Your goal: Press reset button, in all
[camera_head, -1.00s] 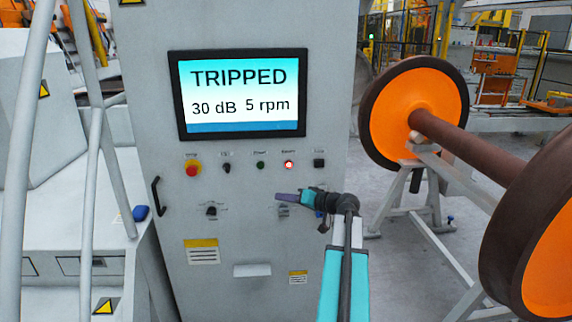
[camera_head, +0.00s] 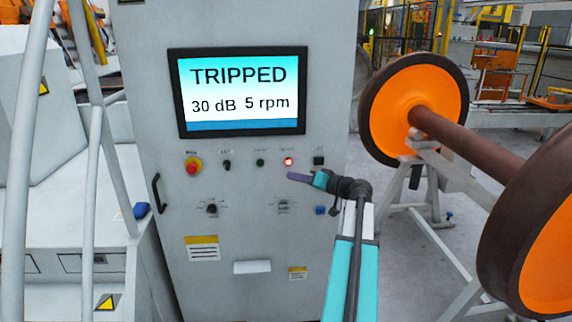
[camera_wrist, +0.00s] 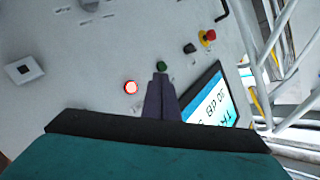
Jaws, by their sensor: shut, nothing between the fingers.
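The grey control cabinet (camera_head: 240,235) has a row of controls below its screen (camera_head: 242,92), which reads TRIPPED, 30 dB, 5 rpm. The row holds a red emergency stop (camera_head: 193,166) on yellow, a black switch (camera_head: 226,165), a green button (camera_head: 260,163), a lit red button (camera_head: 288,161) and a black square control (camera_head: 319,160). Their labels are too small to read. My gripper (camera_head: 293,176) is shut and empty, its tip just below the lit red button in the head view. Contact cannot be told.
Lower on the panel are a selector (camera_head: 211,209), another control (camera_head: 283,206) and a blue fitting (camera_head: 320,210). A door handle (camera_head: 158,195) sticks out at left. An orange wheelset (camera_head: 400,110) on a stand fills the right side. Grey rails (camera_head: 95,170) stand left.

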